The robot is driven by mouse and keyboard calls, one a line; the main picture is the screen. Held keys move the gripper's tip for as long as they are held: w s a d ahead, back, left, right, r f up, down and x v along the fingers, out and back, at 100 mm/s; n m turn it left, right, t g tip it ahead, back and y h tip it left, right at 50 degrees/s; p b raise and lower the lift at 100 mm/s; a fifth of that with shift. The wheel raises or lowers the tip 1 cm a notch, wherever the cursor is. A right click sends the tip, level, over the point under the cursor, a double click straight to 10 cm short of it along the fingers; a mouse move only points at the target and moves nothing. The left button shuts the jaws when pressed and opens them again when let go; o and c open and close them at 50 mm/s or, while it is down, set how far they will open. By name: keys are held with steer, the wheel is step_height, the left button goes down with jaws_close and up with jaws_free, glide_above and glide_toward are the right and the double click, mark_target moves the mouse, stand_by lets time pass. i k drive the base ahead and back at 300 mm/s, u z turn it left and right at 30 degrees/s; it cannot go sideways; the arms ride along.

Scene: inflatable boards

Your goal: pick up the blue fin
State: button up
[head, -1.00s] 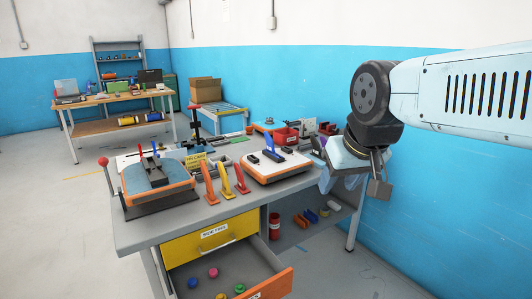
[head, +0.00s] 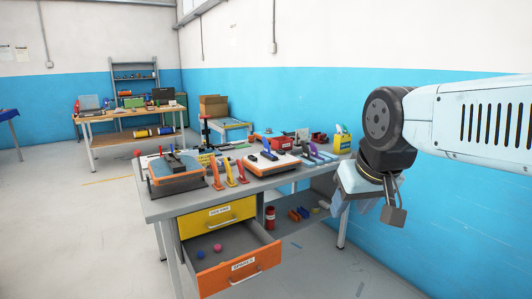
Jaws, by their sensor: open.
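My gripper (head: 362,205) hangs at the right, pointing down, beyond the bench's right end and apart from the fins. It is open; its fingertips are hard to make out, and I see nothing held.
The orange drawer (head: 240,268) is pulled out at the front, with small balls inside.

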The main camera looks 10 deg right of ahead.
mark_target(267, 151)
steer(key=u, duration=0.4)
steer(key=i, duration=0.65)
steer(key=u, duration=0.35)
steer(key=i, duration=1.25)
steer(key=z, duration=0.65)
steer(key=k, duration=0.9)
steer(key=z, duration=0.15)
steer(key=i, duration=0.95)
steer(key=u, duration=0.05)
